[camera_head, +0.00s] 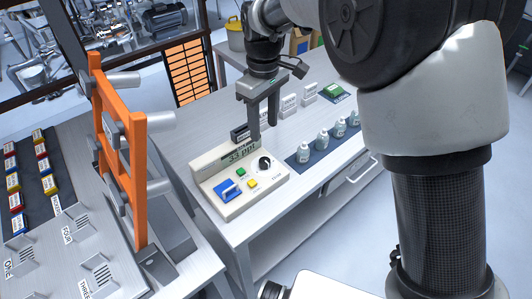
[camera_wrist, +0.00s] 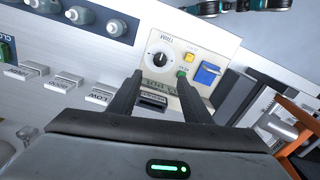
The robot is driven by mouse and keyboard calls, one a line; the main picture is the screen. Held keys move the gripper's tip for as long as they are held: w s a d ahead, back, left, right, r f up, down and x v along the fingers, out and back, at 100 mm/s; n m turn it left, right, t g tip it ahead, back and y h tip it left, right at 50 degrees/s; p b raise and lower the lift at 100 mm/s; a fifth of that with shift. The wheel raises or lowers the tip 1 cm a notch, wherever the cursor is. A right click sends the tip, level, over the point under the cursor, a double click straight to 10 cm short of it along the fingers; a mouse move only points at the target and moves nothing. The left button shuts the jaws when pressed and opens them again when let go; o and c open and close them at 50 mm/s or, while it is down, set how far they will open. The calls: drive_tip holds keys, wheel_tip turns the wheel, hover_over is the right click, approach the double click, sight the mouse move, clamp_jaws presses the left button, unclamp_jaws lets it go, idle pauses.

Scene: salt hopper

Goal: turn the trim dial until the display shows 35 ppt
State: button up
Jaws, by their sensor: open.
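The trim dial (camera_head: 265,163) is a black knob on a white face, at the right of a cream meter box (camera_head: 232,205) on the bench. In the wrist view the dial (camera_wrist: 160,59), marked TRIM, lies just beyond my fingertips. The display (camera_head: 240,152) appears to read 33 ppt, though the digits are small. In the wrist view the display is partly hidden behind a finger. My gripper (camera_head: 263,131) points down above the back right of the box. Its fingers (camera_wrist: 160,77) are open and empty, apart from the dial.
A blue switch (camera_head: 228,190), a yellow button (camera_head: 252,183) and a green button (camera_head: 241,171) sit beside the dial. White bottles (camera_head: 322,142) stand on a dark mat to the right. Label blocks (camera_head: 288,105) stand behind. An orange frame (camera_head: 136,150) rises at left.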

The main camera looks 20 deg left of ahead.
sight(265, 160)
wheel_tip(265, 160, down, 13)
drive_tip(key=shift+r, duration=0.2)
drive_tip(key=c, duration=1.1)
drive_tip(key=shift+o, duration=0.2)
drive_tip(key=shift+m, duration=0.5)
drive_tip(key=m, duration=0.3)
drive_tip(key=shift+m, duration=0.4)
drive_tip(key=shift+m+b, duration=0.45)
drive_tip(key=shift+m, duration=1.85)
